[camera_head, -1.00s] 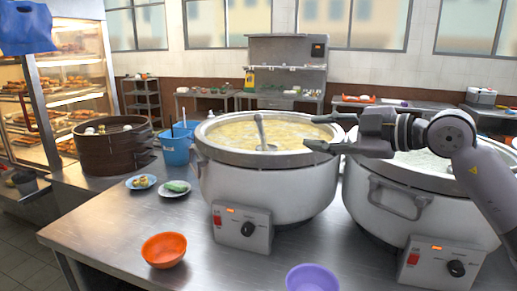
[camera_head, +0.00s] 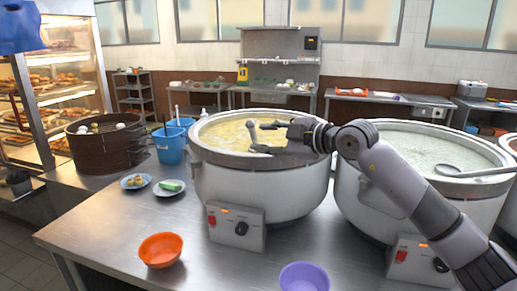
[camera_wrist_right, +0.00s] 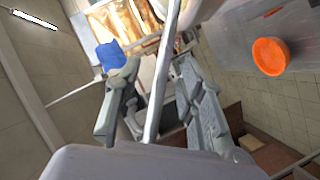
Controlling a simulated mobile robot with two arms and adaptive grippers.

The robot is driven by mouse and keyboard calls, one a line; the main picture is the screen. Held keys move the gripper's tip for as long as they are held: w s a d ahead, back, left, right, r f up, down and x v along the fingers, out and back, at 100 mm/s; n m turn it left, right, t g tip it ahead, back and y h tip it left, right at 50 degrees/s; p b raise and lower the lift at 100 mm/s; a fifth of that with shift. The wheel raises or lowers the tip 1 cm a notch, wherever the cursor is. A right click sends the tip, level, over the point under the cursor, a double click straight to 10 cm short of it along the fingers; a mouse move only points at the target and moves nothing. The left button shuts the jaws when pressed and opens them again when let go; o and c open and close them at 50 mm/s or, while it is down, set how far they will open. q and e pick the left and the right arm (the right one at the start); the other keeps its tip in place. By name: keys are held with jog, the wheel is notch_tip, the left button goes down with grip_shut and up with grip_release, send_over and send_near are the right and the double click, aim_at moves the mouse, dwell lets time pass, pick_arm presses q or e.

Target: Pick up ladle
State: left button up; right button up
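A grey metal ladle (camera_head: 251,130) stands tilted in the left stockpot (camera_head: 255,185), its upper end above the pale yellow congee. Its lower part is partly hidden by my gripper. My right gripper (camera_head: 263,137) reaches over that pot from the right, with its fingertips at the handle. In the right wrist view the ladle handle (camera_wrist_right: 162,75) runs between the two spread fingers of the gripper (camera_wrist_right: 158,98), with gaps visible on both sides. A second ladle (camera_head: 470,171) lies across the right stockpot's rim. My left gripper is out of view.
The right stockpot (camera_head: 365,205) stands under my right arm. An orange bowl (camera_head: 161,250) and a purple bowl (camera_head: 305,277) sit on the counter (camera_head: 120,225). A blue container (camera_head: 169,147), small plates and a steamer (camera_head: 103,148) stand left of the pots.

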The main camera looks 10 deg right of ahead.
aim_at(255, 142)
jog(key=p+x, duration=0.1)
jog(key=x, duration=0.3)
jog(key=shift+s+a, duration=0.15)
jog(key=shift+s, duration=0.05)
jog(key=shift+c, duration=0.5)
grip_shut()
dwell(0.3)
